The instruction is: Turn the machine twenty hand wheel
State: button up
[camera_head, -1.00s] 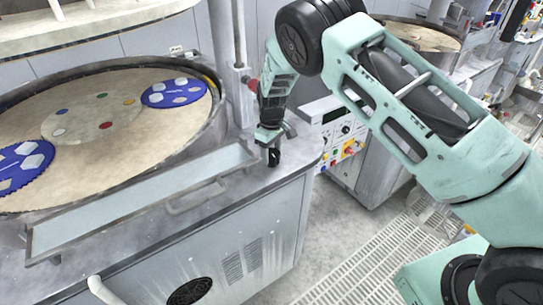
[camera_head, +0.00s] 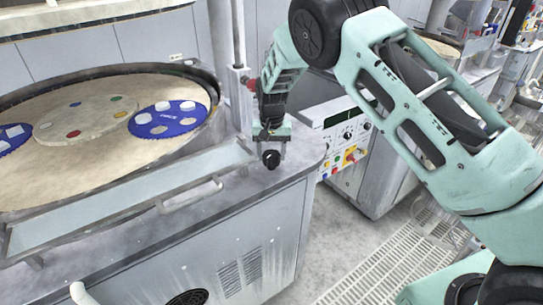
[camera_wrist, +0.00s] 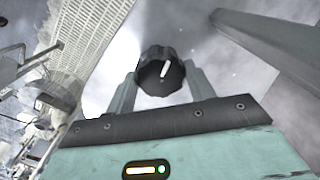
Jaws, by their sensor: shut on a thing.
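The hand wheel (camera_head: 271,159) is a small black knob on the front corner of the grey bench top. In the wrist view the knob (camera_wrist: 160,71) has a ribbed edge and a white mark, and sits between my two fingers. My gripper (camera_head: 270,148) points down over it and is shut on it. The round beige platen (camera_head: 52,170) lies in the machine to the left. It carries blue carrier discs (camera_head: 168,122) with pale pieces and has coloured dots around its middle.
A trough with a handle (camera_head: 190,195) runs along the bench front, left of the knob. A vertical post with a red part (camera_head: 250,84) stands behind my gripper. A control panel (camera_head: 340,136) with coloured buttons is to the right. Floor grating (camera_head: 385,265) lies below my arm.

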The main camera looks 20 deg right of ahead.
aim_at(272, 154)
jog(key=shift+m+b, duration=0.3)
jog(key=shift+m, duration=1.7)
jog(key=shift+r, duration=0.1)
jog(key=o, duration=1)
jog(key=shift+c, duration=0.2)
notch_tip(272, 154, up, 17)
jog(key=b, duration=0.4)
jog(key=shift+r, duration=0.15)
